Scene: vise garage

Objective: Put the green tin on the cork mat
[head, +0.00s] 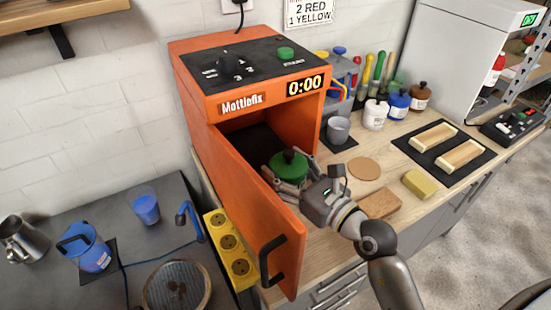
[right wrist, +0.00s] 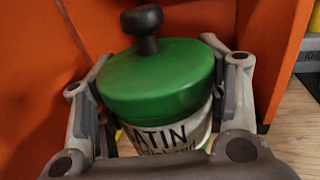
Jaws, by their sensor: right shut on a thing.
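The green tin (head: 289,165) has a green lid with a dark knob and a white label. My right gripper (head: 287,176) is shut on it, at the mouth of the orange oven. In the right wrist view the tin (right wrist: 160,85) stands between both fingers of the gripper (right wrist: 165,100), with orange walls close behind and to the left. The round cork mat (head: 364,168) lies bare on the wooden counter, to the right of the gripper. My left gripper is not in view.
The orange oven (head: 195,90) has its door (head: 250,215) open toward the front. A grey cup (head: 338,130) stands behind the mat. A wooden block (head: 379,204) and a yellow sponge (head: 421,184) lie on the counter in front and to the right. Several jars (head: 375,115) stand behind.

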